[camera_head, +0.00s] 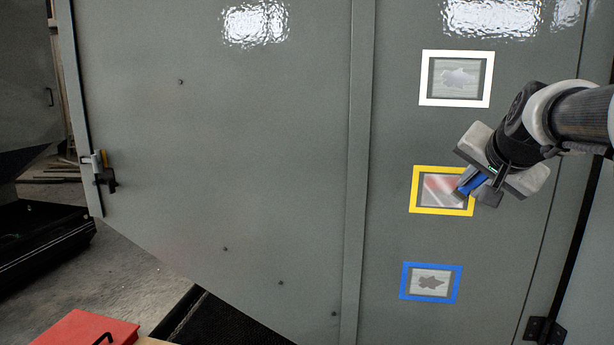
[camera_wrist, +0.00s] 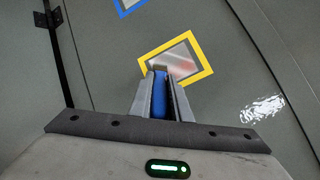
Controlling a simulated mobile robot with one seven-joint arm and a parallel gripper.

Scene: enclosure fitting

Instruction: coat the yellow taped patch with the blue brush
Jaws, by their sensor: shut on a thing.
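The yellow taped patch (camera_head: 413,190) is the middle of three framed patches on the grey panel. Its inside is grey with a reddish coat over part of it, mostly at the upper left in the head view. In the wrist view the yellow frame (camera_wrist: 205,55) lies just beyond my fingers. My gripper (camera_head: 478,184) is shut on the blue brush (camera_head: 472,186), seen between the fingers in the wrist view (camera_wrist: 159,95). The brush tip is over the right part of the yellow patch; its bristles are mostly hidden, and I cannot tell whether they touch.
A latch (camera_head: 104,172) sits at the panel's left edge, and a hinge (camera_head: 540,331) at lower right. A red box (camera_head: 90,330) stands at lower left.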

